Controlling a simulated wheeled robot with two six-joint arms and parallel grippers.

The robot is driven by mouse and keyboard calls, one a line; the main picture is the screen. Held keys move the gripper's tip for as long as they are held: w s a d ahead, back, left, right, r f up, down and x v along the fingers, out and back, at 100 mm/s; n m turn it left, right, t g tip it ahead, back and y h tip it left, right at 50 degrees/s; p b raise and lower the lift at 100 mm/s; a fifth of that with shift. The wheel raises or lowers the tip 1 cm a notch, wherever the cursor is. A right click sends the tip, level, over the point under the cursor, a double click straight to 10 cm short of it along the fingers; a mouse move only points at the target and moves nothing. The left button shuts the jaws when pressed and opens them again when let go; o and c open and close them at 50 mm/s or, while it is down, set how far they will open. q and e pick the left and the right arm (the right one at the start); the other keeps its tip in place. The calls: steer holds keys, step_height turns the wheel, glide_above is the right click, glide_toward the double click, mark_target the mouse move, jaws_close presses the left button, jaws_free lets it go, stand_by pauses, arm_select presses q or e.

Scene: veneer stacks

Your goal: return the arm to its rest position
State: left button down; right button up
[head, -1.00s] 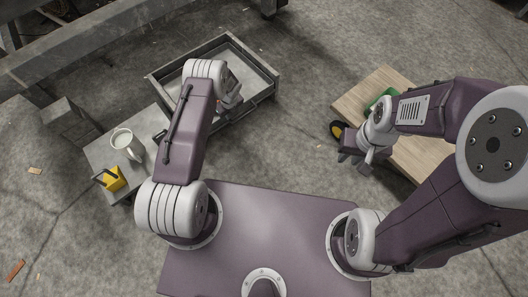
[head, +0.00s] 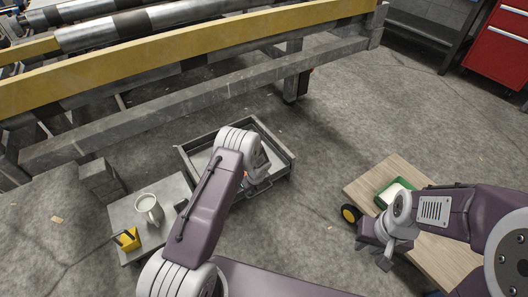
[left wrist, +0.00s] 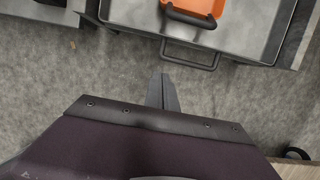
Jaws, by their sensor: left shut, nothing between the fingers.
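My left arm reaches forward in the head view. Its gripper (head: 256,181) is over the near edge of the grey tray (head: 270,134), partly hidden by its own wrist. In the left wrist view the left fingers (left wrist: 163,92) are together and empty, over bare floor, apart from the tray with its black handle (left wrist: 190,55). An orange container (left wrist: 192,10) lies inside that tray. My right arm is bent on the right; its gripper (head: 378,246) is beside the wooden board (head: 367,185), and its finger gap is not clear.
A grey side table (head: 125,215) at left bears a white mug (head: 149,209) and a yellow item (head: 128,239). A green tray (head: 395,190) sits on the wooden board. A roller conveyor with a yellow rail (head: 190,52) crosses the back. A red cabinet (head: 503,50) stands far right.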

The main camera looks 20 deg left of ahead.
arm_select(q)
steer(key=w+r+n+t+p, duration=0.1)
steer(key=w+r+n+t, duration=0.2)
steer(key=r, duration=1.7)
steer(key=s+d+r+n+g+h, duration=0.1)
steer(key=s+r+n, duration=0.4)
steer(key=s, duration=0.2)
steer(key=s+d+r+n, duration=0.1)
steer(key=s+r+n, duration=0.35)
steer(key=s, duration=0.35)
steer(key=s+d+f+n+g+h, duration=0.1)
steer(key=s+f+n, duration=0.1)
steer(key=s+n, duration=0.4)
steer(key=s+d+f+n+g, duration=0.1)
steer(key=s+f+n+g, duration=0.1)
steer(key=s+n, duration=0.35)
step_height(320, 180, up, 38)
steer(key=n+p, duration=0.2)
steer(key=p, duration=3.6)
steer(key=shift+w, duration=0.15)
